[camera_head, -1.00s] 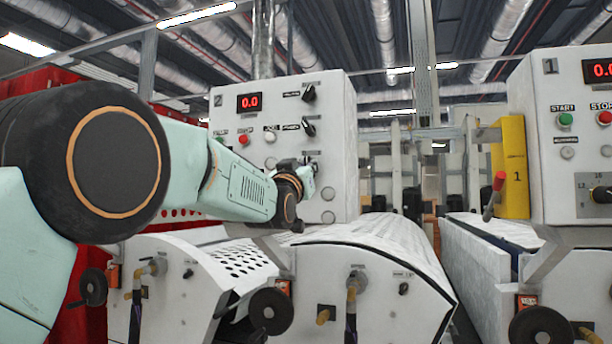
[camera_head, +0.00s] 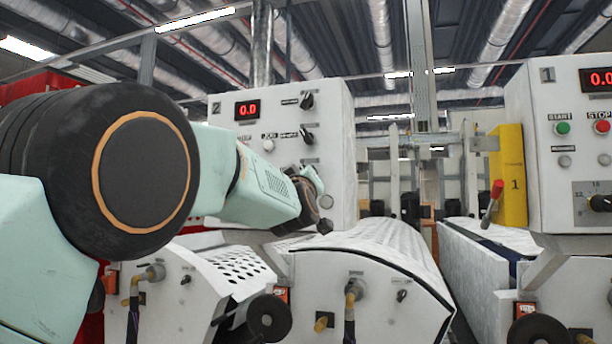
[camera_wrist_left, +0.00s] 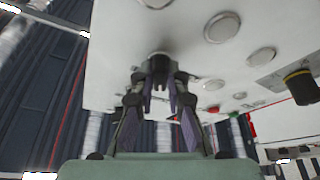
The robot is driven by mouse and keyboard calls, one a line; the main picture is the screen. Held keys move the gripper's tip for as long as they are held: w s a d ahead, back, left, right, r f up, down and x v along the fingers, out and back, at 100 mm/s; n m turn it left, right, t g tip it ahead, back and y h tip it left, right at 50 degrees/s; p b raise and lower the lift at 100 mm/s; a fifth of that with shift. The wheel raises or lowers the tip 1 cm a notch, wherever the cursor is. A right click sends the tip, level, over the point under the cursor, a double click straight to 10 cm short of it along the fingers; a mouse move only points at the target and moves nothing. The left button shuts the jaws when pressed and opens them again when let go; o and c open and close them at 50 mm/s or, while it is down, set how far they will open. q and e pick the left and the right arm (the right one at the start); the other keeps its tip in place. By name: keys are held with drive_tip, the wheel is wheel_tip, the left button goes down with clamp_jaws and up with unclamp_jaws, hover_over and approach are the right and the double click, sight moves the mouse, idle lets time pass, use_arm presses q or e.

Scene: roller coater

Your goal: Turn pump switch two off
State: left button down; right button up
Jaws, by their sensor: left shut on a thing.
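The white control cabinet marked 2 (camera_head: 338,135) stands at the center of the head view. Its front has an upper black rotary switch (camera_head: 307,101) and a second black rotary switch (camera_head: 307,136) below. My left gripper (camera_head: 311,190) is at the lower right of this panel and hides the area under the second switch. In the left wrist view, my left gripper (camera_wrist_left: 159,84) has its fingers closed in around a small dark knob (camera_wrist_left: 157,60) on the white panel. Which label belongs to this knob cannot be read. My right gripper is not in view.
A red digital display (camera_head: 247,108) and a white button (camera_head: 268,145) are left of the switches. Cabinet 1 (camera_head: 545,185) stands at the right, with a yellow box and a red-handled lever (camera_head: 494,195). White coater housings (camera_head: 375,262) with handwheels lie below.

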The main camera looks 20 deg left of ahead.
use_arm(q)
drive_tip(key=shift+f, duration=0.1)
drive_tip(key=c, duration=1.3)
unclamp_jaws()
drive_tip(key=shift+c, duration=0.2)
drive_tip(key=shift+s, duration=0.1)
drive_tip(key=v, duration=1.2)
